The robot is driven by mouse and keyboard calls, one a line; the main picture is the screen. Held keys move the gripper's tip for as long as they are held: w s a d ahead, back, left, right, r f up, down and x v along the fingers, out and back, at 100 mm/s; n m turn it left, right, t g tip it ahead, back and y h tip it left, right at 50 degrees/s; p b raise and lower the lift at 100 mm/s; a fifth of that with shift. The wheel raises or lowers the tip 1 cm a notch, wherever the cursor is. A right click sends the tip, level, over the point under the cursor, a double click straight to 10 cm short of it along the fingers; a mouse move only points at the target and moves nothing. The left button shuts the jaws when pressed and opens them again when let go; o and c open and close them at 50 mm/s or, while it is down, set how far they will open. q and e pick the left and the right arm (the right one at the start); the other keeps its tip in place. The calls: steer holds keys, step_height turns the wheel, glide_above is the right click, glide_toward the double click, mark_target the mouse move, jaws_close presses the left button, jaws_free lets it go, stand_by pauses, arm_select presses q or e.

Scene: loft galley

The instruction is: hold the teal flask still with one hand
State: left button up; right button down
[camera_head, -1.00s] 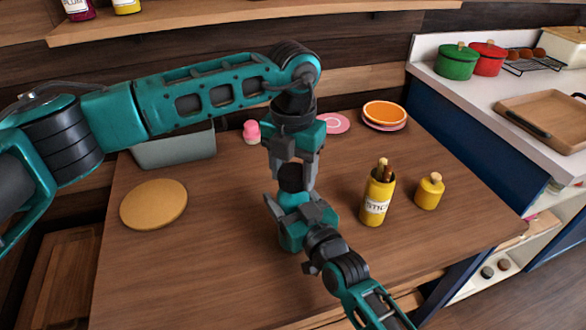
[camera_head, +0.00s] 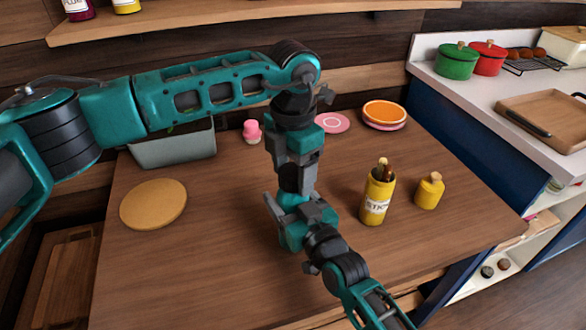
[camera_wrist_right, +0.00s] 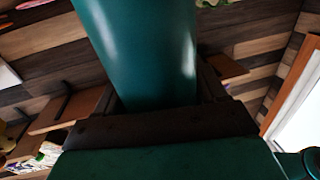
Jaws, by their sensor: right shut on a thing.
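The teal flask (camera_head: 291,238) stands upright in the middle of the table, partly hidden by my right gripper. My right gripper (camera_head: 296,212) is shut on the flask's body from the front. In the right wrist view the flask's smooth teal wall (camera_wrist_right: 140,50) fills the space between the fingers. A dark cap (camera_head: 289,178) shows on top of the flask. My left gripper (camera_head: 293,182) points straight down over the cap, its fingers at the cap's sides. Whether they touch the cap is hard to tell.
A yellow stick jar (camera_head: 376,200) and a small yellow bottle (camera_head: 429,192) stand right of the flask. A round wooden board (camera_head: 153,204) lies left. A grey bin (camera_head: 175,148), a pink-topped shaker (camera_head: 252,131) and plates (camera_head: 384,113) are behind. The front left of the table is clear.

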arm_select(q)
steer(key=o, duration=0.3)
step_height(320, 180, up, 12)
stand_by(0.6)
arm_select(e)
jaws_free()
arm_select(q)
steer(key=shift+r+p, duration=0.35)
arm_select(e)
steer(key=v, duration=1.3)
